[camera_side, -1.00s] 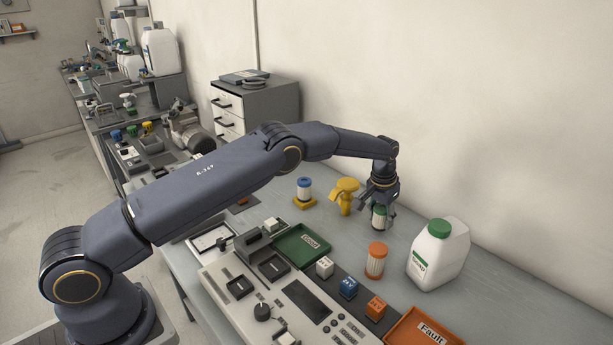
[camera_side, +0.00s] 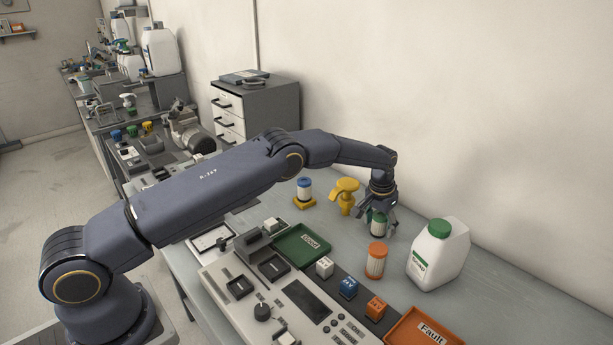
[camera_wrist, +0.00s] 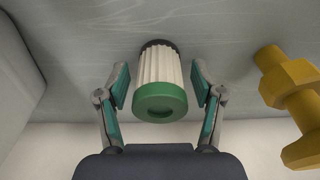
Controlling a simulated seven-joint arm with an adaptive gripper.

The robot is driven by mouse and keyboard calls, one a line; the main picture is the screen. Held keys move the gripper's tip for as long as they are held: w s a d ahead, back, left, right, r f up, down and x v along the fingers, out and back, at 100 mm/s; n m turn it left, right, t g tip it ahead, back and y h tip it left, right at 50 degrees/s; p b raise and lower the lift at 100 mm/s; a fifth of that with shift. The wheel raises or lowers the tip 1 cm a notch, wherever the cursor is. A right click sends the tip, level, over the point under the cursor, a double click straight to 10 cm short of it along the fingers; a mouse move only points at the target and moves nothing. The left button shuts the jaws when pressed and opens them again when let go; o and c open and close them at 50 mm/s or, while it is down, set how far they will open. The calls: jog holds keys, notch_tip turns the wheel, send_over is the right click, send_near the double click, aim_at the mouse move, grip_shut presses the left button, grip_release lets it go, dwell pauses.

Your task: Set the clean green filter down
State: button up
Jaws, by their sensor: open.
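The green filter (camera_wrist: 159,80) has a green cap, a white pleated body and a dark base. It stands upright on the grey table in the wrist view. It also shows in the side view (camera_side: 378,228), partly hidden by my fingers. My gripper (camera_wrist: 160,88) is open around it, one finger on each side, with a visible gap between each pad and the filter. In the side view my gripper (camera_side: 378,222) points down over the filter, at the back of the table.
A yellow fixture (camera_side: 345,195) stands close to the left of my gripper. An orange filter (camera_side: 376,261) and a white jug with a green cap (camera_side: 438,255) stand at the front and right. A blue-capped filter (camera_side: 304,189) stands farther left. A green tray (camera_side: 301,243) lies nearer the front.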

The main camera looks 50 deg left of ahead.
jog(key=s+a+r, duration=0.1)
jog(key=s+r, duration=0.3)
jog(key=r, duration=0.5)
jog(key=s+a+r+t, duration=0.1)
jog(key=s+r, duration=0.3)
jog(key=r, duration=0.5)
jog(key=s+a+r, duration=0.1)
jog(key=s+r, duration=0.3)
jog(key=r, duration=0.6)
jog(key=s+a+r+t, duration=0.1)
jog(key=s+r, duration=0.2)
jog(key=s, duration=0.4)
jog(key=s+a+r+t, duration=0.1)
jog(key=s+r, duration=0.1)
jog(key=s, duration=0.6)
jog(key=s+f, duration=0.2)
jog(key=s, duration=0.5)
jog(key=s+a+f, duration=0.1)
jog(key=s+f, duration=0.1)
jog(key=s, duration=0.6)
jog(key=shift+s+f+t, duration=0.3)
jog(key=shift+f+t, duration=0.05)
jog(key=shift+t, duration=0.05)
